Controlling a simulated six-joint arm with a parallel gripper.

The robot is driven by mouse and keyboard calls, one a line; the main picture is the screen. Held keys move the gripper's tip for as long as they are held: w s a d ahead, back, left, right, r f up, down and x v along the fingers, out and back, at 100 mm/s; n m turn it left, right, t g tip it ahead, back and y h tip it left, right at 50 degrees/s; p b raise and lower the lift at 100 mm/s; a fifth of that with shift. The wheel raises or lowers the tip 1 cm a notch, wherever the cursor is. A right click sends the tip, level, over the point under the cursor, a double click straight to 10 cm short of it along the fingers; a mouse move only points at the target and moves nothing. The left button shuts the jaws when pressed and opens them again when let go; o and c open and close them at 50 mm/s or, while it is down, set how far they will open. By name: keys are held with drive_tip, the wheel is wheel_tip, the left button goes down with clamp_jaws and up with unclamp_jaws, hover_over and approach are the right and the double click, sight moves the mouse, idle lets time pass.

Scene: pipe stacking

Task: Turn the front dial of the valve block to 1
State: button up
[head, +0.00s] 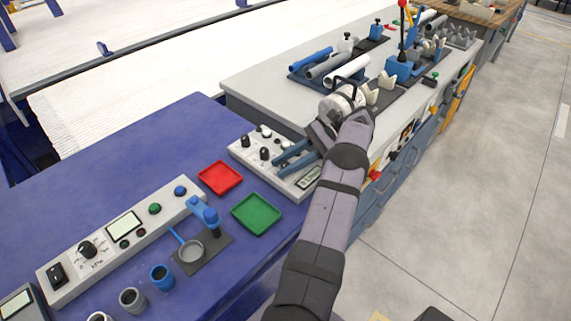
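The light-coloured block with dials (238,150), which I take for the valve block, stands at the far right end of the blue bench. Black knobs show on its top, including a left knob (245,141) and a middle knob (264,153). A small display (309,178) is at its right end. My gripper (280,166) reaches in from the right over the block, its two blue-grey fingers apart with nothing seen between them. I cannot tell whether the fingertips touch a dial. The dial markings are too small to read, and my arm hides part of the block's right side.
A red tray (220,177) and a green tray (257,213) lie just in front of the block. A control panel (125,240), a blue stand (205,215) and several cups are nearer. A grey bench (265,85) with pipes (347,69) is behind.

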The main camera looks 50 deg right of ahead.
sight(285, 164)
drive_tip(key=shift+o, duration=0.5)
drive_tip(key=shift+r, duration=0.1)
drive_tip(key=shift+r+p, duration=0.4)
drive_tip(key=shift+r, duration=0.15)
wheel_tip(285, 164, up, 9)
drive_tip(key=p, duration=0.8)
drive_tip(key=shift+f, duration=0.1)
